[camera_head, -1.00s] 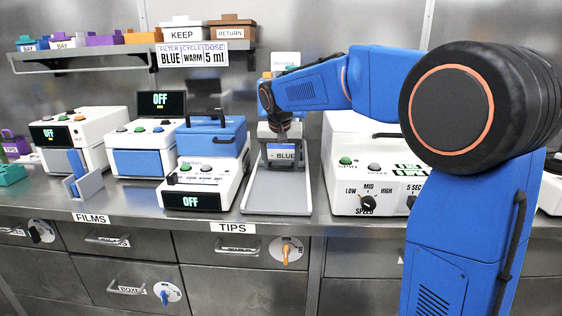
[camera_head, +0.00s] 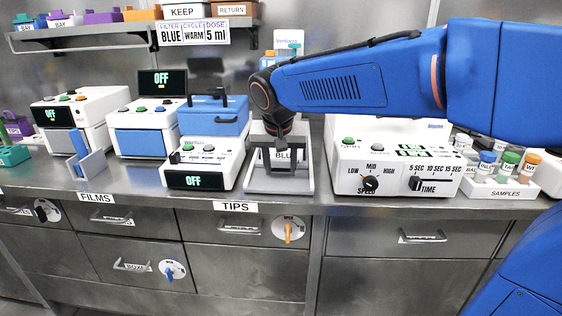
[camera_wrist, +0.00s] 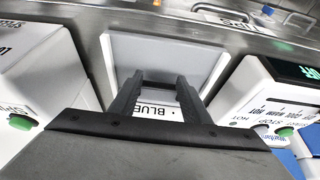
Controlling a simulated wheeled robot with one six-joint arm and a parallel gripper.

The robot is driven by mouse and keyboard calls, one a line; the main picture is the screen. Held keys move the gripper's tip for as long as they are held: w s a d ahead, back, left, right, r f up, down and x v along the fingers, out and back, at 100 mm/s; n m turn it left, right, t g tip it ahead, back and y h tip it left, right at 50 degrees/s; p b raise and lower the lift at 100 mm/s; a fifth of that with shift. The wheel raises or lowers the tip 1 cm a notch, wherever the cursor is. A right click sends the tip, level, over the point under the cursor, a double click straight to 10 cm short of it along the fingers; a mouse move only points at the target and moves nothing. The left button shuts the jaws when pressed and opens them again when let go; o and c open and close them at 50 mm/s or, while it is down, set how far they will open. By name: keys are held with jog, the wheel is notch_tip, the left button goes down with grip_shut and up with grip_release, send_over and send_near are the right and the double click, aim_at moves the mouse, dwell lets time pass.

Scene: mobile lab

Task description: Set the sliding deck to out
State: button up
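The sliding deck is a light grey plate (camera_wrist: 190,60) with a block labelled BLUE (camera_wrist: 158,111) on it. In the head view it lies in a grey tray-like station between two white instruments, and the BLUE label (camera_head: 284,156) shows partly behind my fingers. My gripper (camera_head: 281,166) reaches down over the deck. In the wrist view my gripper (camera_wrist: 160,84) has its two dark fingers apart, one on each side of the BLUE label, with a dark bar between their tips. I cannot tell whether the fingers press on anything.
A white instrument with SPEED and TIME controls (camera_head: 395,165) stands close on the right, and a white one with a blue lid (camera_head: 213,115) on the left. SAMPLES vials (camera_head: 500,170) stand further right. The bench's front edge and drawers (camera_head: 245,255) lie below.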

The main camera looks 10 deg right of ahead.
jog(key=o, duration=0.8)
jog(key=shift+r, duration=0.1)
jog(key=v, duration=1.7)
jog(key=shift+s+r, duration=0.1)
jog(key=shift+r, duration=0.05)
